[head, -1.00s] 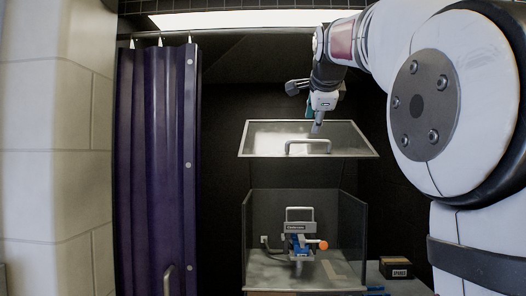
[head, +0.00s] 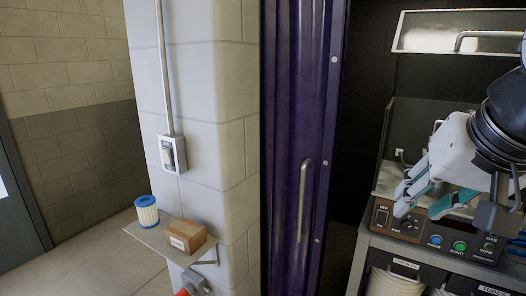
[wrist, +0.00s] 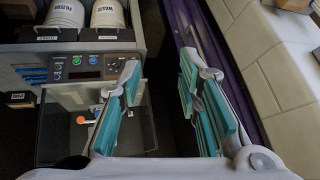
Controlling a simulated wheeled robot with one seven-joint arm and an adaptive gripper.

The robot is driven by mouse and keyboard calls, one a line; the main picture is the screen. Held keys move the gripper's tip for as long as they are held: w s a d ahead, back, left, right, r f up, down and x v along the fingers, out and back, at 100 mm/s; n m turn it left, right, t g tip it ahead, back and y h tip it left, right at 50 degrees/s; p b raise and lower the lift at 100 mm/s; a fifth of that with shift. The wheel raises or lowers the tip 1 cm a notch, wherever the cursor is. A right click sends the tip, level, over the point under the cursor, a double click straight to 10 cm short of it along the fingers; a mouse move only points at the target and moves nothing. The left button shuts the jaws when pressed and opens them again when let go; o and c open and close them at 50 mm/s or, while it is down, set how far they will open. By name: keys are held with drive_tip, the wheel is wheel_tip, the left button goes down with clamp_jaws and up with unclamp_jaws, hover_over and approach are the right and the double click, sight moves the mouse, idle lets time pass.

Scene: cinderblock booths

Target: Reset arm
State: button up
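My gripper (head: 420,205) is at the right of the head view, in front of the booth's control panel (head: 462,243). Its teal-padded fingers are spread and nothing shows between them. In the wrist view the open fingers (wrist: 158,75) stand over the dark gap between the booth and the purple curtain. The control panel (wrist: 80,66) is left of the fingers there. The raised clear lid (head: 430,40) is at the upper right of the head view, above my gripper. In the wrist view, an orange knob (wrist: 81,120) shows inside the booth, partly behind the left finger.
The purple curtain (head: 295,150) with a handle hangs left of my gripper. A white block pillar (head: 215,110) stands further left. Its small shelf (head: 150,238) holds a blue-and-white filter (head: 147,212) and a cardboard box (head: 187,237). White bins (head: 395,283) sit below the panel.

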drive_tip(key=s+a+f+n+g, duration=0.1)
drive_tip(key=s+a+f+n, duration=0.2)
drive_tip(key=s+f, duration=0.3)
wheel_tip(320, 180, down, 2)
drive_tip(key=shift+s+f+n, duration=0.15)
drive_tip(key=shift+s+n, duration=0.05)
drive_tip(key=shift+n, duration=0.5)
drive_tip(key=shift+a, duration=0.1)
idle(0.4)
